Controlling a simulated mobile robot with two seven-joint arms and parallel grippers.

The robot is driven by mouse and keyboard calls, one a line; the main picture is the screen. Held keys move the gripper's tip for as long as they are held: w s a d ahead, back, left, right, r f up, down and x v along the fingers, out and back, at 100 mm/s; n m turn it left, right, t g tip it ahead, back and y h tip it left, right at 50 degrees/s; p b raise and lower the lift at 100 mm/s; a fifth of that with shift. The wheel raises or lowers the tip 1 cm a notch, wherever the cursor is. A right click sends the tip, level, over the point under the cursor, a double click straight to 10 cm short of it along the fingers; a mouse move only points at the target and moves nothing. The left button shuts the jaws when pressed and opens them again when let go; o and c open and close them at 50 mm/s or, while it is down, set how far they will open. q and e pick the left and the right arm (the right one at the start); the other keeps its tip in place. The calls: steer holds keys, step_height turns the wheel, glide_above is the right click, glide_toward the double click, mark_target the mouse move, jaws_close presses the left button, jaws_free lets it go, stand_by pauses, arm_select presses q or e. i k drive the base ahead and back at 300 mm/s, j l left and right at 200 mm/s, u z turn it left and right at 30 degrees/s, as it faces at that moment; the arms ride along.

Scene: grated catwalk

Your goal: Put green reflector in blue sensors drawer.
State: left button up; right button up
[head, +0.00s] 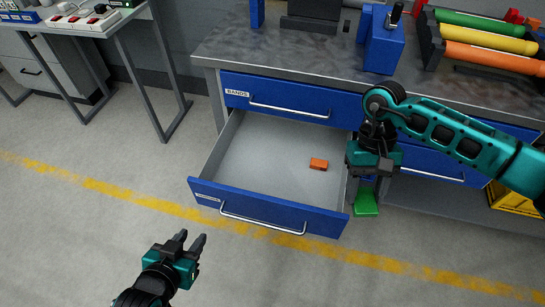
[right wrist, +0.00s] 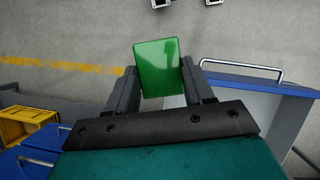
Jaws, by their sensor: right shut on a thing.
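The green reflector (head: 366,203) hangs below my right gripper (head: 367,183), which is shut on it. The right wrist view shows the green reflector (right wrist: 158,66) between the two dark fingers. Both are just right of an open blue drawer (head: 265,215), apparently outside its right wall in the head view. That drawer has a grey inside and a small label too small to read. An orange block (head: 318,164) lies in it, toward the right. My left gripper (head: 193,238) is empty and open, in front of the drawer over the floor.
A shut blue drawer labelled BANDS (head: 285,102) is above the open one. The workbench top (head: 270,40) holds a blue box (head: 384,45) and a rack of coloured tubes (head: 485,38). A yellow crate (head: 515,200) stands at the right. The drawer's left and middle are clear.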

mark_target(280, 170)
steer(key=i+j, duration=0.15)
steer(key=j, duration=0.25)
steer(key=i+j, duration=0.15)
steer(key=j, duration=0.2)
steer(key=i+j, duration=0.15)
steer(key=i, duration=0.4)
